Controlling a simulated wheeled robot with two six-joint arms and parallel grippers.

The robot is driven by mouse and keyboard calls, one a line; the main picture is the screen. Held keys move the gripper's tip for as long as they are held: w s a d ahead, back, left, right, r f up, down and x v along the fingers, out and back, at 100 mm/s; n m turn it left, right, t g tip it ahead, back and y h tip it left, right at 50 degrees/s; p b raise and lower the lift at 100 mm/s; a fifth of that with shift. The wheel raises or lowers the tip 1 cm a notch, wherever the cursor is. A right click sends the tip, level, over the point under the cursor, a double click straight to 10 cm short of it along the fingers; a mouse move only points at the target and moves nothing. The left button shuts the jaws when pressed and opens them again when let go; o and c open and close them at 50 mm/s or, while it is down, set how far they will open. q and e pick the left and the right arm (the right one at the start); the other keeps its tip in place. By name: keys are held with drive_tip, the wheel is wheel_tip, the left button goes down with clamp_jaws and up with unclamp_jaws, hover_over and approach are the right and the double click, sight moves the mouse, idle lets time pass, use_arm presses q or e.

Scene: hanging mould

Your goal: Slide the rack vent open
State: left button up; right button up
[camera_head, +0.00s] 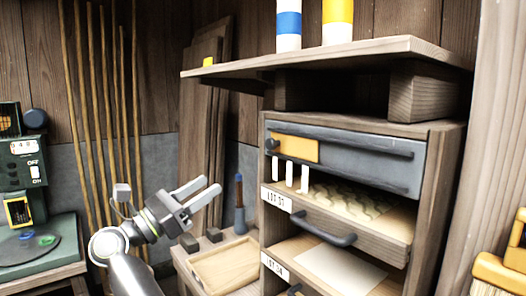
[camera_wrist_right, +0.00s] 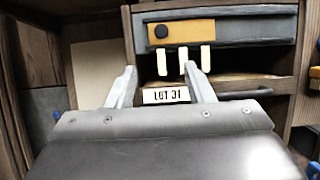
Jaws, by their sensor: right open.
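The rack (camera_head: 437,185) stands at the right with a grey panel (camera_head: 360,165) across its top. An orange plate (camera_head: 297,149) with a dark round knob (camera_head: 272,143) sits at the panel's left end; I take this to be the vent. The plate (camera_wrist_right: 195,32) and knob (camera_wrist_right: 161,31) also show in the right wrist view. My right gripper (camera_head: 210,185) is open and empty, left of the rack and lower than the knob, apart from it. In the wrist view its fingers (camera_wrist_right: 158,68) point toward the rack below the knob. My left gripper is out of view.
Three white tabs (camera_head: 290,175) hang below the panel, above a pulled-out drawer labelled LOT 31 (camera_head: 276,198). A shelf (camera_head: 330,58) with canisters overhangs the rack. Poles lean at the left.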

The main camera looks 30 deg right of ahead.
sight(268, 144)
drive_tip(key=p+x, duration=0.3)
drive_tip(key=x, duration=0.4)
drive_tip(key=p+x, duration=0.3)
drive_tip(key=x, duration=0.5)
drive_tip(key=shift+s+d+r, duration=0.2)
drive_tip(key=shift+d+r, duration=0.05)
drive_tip(key=shift+r, duration=0.1)
drive_tip(key=shift+w+d+r, duration=0.1)
drive_tip(key=shift+d+r, duration=0.05)
drive_tip(key=shift+d, duration=0.55)
drive_tip(key=shift+c, duration=0.2)
clamp_jaws()
